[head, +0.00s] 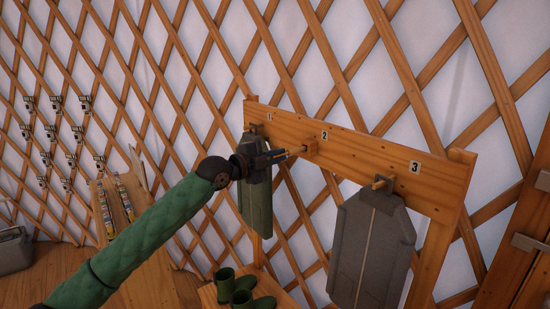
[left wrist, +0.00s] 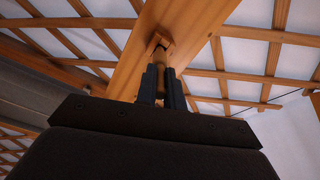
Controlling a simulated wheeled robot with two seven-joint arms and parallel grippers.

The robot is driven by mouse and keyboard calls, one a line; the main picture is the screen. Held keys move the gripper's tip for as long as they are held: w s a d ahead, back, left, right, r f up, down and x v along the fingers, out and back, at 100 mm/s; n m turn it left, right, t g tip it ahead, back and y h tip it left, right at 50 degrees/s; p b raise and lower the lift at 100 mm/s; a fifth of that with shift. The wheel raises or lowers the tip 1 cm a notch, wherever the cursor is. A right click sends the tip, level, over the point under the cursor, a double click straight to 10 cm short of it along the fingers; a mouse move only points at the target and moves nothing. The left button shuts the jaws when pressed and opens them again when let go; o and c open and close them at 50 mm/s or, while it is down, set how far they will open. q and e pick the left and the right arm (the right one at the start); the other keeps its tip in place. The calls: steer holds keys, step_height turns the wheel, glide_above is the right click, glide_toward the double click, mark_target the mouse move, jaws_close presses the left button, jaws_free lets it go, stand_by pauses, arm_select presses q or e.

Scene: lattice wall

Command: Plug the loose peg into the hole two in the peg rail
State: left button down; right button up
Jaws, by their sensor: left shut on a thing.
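The wooden peg rail (head: 350,155) runs across the lattice wall with number plates 1, 2 and 3. My left gripper (head: 284,156) is shut on the loose peg (head: 297,150), a pale wooden rod, in front of the rail below plate 2 (head: 324,135). The peg's far end meets a small wooden block (head: 311,147) at the rail; I cannot tell how deep it sits. In the left wrist view the peg (left wrist: 160,67) stands between the fingers and points at the rail (left wrist: 185,30). Hole two itself is hidden. My right gripper is not in view.
Green boots (head: 240,290) stand below on a wooden bench. Space below plate 2 is free.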

arm_select(q)
steer(key=shift+x, duration=1.3)
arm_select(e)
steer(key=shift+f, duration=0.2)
arm_select(q)
steer(key=c, duration=1.4)
jaws_free()
steer(key=shift+c, duration=0.2)
